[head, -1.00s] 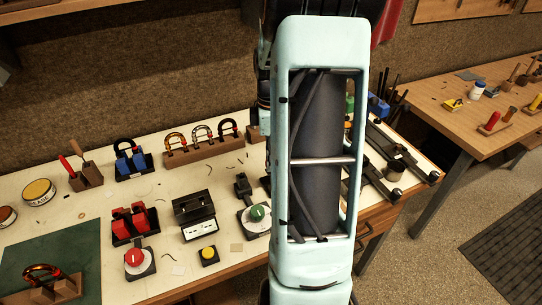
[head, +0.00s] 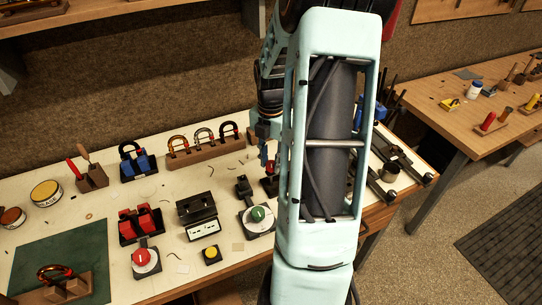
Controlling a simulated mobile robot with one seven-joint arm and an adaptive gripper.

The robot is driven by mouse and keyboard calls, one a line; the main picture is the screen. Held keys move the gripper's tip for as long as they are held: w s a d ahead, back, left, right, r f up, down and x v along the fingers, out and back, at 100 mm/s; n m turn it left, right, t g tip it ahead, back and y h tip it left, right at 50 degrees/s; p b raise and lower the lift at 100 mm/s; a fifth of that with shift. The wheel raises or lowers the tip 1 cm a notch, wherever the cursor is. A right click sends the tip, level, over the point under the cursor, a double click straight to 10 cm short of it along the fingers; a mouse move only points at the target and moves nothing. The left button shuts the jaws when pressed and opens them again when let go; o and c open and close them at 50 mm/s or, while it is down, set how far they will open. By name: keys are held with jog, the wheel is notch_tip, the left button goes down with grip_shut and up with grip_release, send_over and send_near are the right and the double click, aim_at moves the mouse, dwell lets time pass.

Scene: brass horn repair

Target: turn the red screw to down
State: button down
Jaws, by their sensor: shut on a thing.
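A small red part (head: 271,167), which looks like the red screw, shows on a dark stand (head: 270,188) just left of my arm. My gripper (head: 265,156) points down onto it from above, with its fingers close together at the red part. It looks shut on the red part, but the exact contact is small and partly hidden. My arm link covers what lies just right of the stand. Which way the screw is turned cannot be made out.
Left of the stand are a green dial (head: 257,214), a black box (head: 197,210), a red dial (head: 145,261) and a yellow button (head: 211,254). A wooden rack (head: 205,154) with horseshoe-shaped pieces stands behind. Black bar clamps (head: 392,160) lie to the right.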

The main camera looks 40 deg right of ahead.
aim_at(271, 163)
jog(key=shift+r+n+p, duration=0.1)
jog(key=shift+n+p, duration=1.5)
jog(key=shift+n, duration=0.6)
jog(key=c, duration=1.6)
grip_release()
notch_tip(271, 163, up, 12)
